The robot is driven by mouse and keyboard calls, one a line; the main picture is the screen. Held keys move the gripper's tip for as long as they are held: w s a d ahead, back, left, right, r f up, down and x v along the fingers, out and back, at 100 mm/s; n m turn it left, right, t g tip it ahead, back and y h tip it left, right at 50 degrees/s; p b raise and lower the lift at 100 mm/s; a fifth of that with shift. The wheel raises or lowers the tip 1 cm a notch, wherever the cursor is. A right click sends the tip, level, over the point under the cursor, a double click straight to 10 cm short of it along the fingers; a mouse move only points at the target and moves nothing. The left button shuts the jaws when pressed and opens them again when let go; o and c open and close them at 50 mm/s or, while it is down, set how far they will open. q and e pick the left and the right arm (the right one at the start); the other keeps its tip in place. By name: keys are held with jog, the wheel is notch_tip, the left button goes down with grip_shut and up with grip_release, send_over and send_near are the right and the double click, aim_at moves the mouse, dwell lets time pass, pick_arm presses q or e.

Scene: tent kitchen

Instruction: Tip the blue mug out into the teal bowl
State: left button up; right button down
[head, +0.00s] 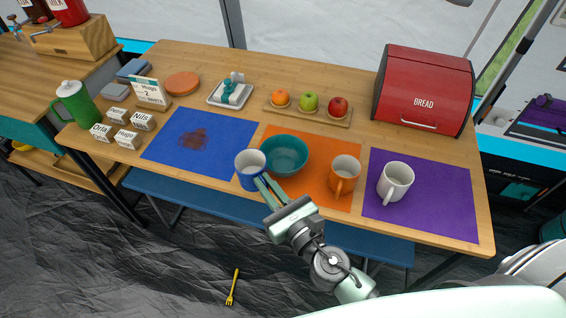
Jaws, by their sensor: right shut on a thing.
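The blue mug (249,176) is at the near left side of the teal bowl (281,167) in the head view. My right gripper (262,186) is shut on the mug, reaching in from the near side. The mug looks roughly upright, with its pale inside facing up. I cannot tell whether it touches the bowl or the table, and its contents are not clear. The bowl stands on the orange mat (310,187), and its inside looks empty. My left gripper is not in view.
An orange mug (344,172) stands right of the bowl, and a white mug (395,181) stands on the purple mat (430,205). The blue mat (180,153) bears a dark brown stain (193,138). A fruit board (335,117) and red bread box (424,84) stand behind.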

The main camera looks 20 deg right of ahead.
aim_at(252, 186)
jog(key=shift+y, duration=0.5)
jog(key=f, duration=0.1)
jog(key=w+a+f+b, duration=0.1)
jog(key=a+f, duration=0.1)
jog(key=shift+w+a+f, duration=0.25)
jog(key=shift+w+f, duration=0.05)
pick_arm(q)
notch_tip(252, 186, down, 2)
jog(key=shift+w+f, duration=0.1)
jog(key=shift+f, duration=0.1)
pick_arm(e)
jog(key=shift+d+r, duration=0.1)
jog(key=shift+r, duration=0.05)
